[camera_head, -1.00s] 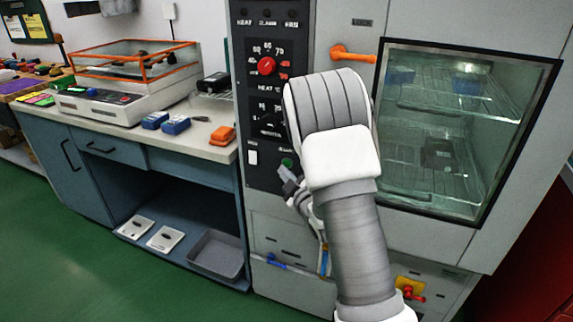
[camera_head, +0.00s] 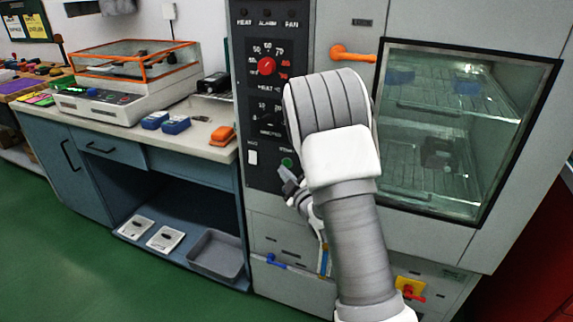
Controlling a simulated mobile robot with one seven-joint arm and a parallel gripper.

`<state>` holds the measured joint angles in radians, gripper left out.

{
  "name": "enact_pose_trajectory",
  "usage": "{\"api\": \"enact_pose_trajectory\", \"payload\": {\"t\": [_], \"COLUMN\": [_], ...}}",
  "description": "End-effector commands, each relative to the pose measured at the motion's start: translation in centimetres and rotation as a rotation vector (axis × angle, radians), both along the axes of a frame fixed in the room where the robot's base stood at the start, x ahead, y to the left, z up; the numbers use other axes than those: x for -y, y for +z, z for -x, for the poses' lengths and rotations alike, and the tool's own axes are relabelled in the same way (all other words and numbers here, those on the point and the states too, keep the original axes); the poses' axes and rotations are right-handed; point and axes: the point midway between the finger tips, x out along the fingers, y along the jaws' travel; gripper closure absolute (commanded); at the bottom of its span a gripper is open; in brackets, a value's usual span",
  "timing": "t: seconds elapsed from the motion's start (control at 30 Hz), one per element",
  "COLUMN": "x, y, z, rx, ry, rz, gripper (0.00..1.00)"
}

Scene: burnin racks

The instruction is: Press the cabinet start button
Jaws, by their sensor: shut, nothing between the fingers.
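The start button is a small green round button (camera_head: 287,162) low on the cabinet's black control panel (camera_head: 262,203). My gripper (camera_head: 284,176) is shut and empty. Its tip is just below the green button in the picture, close to the panel. I cannot tell whether it touches the panel or the button. My arm hides part of the panel's right side and the rest of the cabinet behind it.
A red heat knob (camera_head: 267,66) and a white switch (camera_head: 252,157) are on the panel. The glass door (camera_head: 462,130) with its orange handle (camera_head: 352,55) is right of it. A bench (camera_head: 190,140) with blue and orange items stands at left.

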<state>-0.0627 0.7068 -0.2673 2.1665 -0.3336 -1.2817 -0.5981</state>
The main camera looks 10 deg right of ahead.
Motion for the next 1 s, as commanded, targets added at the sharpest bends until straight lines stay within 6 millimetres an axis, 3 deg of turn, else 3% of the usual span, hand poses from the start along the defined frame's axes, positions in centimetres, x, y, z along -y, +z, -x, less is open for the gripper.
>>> {"api": "enact_pose_trajectory", "payload": {"t": [1.0], "x": [0.8], "y": [-0.01], "z": [-1.04], "rx": [0.002], "ry": [-0.001], "rz": [0.0], "gripper": [1.0]}}
